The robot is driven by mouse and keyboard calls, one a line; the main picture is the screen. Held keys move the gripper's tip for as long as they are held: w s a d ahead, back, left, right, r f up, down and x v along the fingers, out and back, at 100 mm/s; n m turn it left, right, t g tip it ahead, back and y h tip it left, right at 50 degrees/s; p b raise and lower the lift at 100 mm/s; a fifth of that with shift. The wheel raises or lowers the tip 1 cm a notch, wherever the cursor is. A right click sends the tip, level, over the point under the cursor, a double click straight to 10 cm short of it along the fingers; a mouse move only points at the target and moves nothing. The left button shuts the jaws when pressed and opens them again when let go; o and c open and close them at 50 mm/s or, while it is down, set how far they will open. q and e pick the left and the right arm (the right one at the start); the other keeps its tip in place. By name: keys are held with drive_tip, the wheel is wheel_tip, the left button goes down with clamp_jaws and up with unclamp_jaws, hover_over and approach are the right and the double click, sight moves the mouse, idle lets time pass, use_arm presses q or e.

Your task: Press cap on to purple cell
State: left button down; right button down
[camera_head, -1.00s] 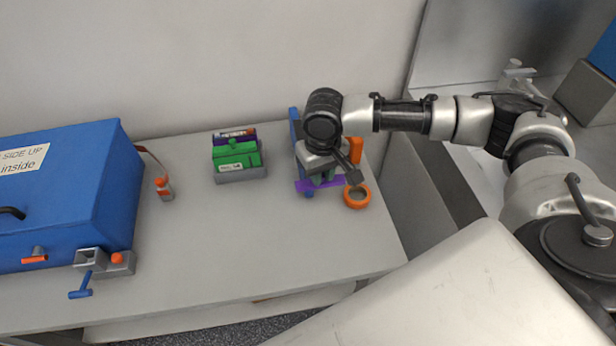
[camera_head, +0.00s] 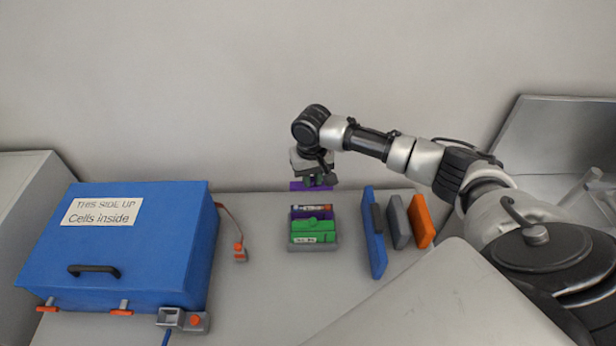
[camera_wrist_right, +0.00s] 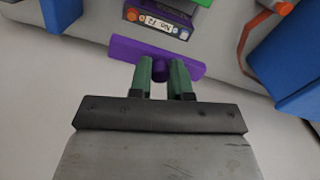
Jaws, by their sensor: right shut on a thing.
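My right gripper (camera_head: 316,182) is shut on the knob of a flat purple cap (camera_head: 296,187). In the right wrist view, green fingertips (camera_wrist_right: 165,74) close on the knob of the bar-shaped cap (camera_wrist_right: 193,67). The purple cell (camera_head: 297,214) sits at the back of a small grey holder (camera_head: 313,248), behind the green cell (camera_head: 313,227). The wrist view shows the purple cell's open-looking top (camera_wrist_right: 160,20) with a label and small coloured parts. The cap is apart from the cell, behind it and above the table. My left gripper is not in view.
A large blue box (camera_head: 110,235) with a black handle stands at left, with an orange-tipped cable (camera_head: 239,250) beside it. Blue (camera_head: 374,235), grey (camera_head: 396,222) and orange (camera_head: 421,222) upright slabs stand right of the holder.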

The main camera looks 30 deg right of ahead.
drive_tip(key=shift+s+f+b, duration=0.25)
drive_tip(key=shift+f+b, duration=0.3)
drive_tip(key=shift+b, duration=0.05)
wheel_tip(320, 180, down, 4)
drive_tip(key=b, duration=0.5)
drive_tip(key=shift+f, duration=0.25)
drive_tip(key=shift+w+f, duration=0.1)
drive_tip(key=shift+f, duration=0.65)
drive_tip(key=shift+r+p, duration=0.1)
drive_tip(key=shift+p, duration=0.5)
drive_tip(key=shift+f+p, duration=0.2)
drive_tip(key=shift+p, duration=0.75)
idle(0.4)
drive_tip(key=shift+f, duration=0.45)
idle(0.7)
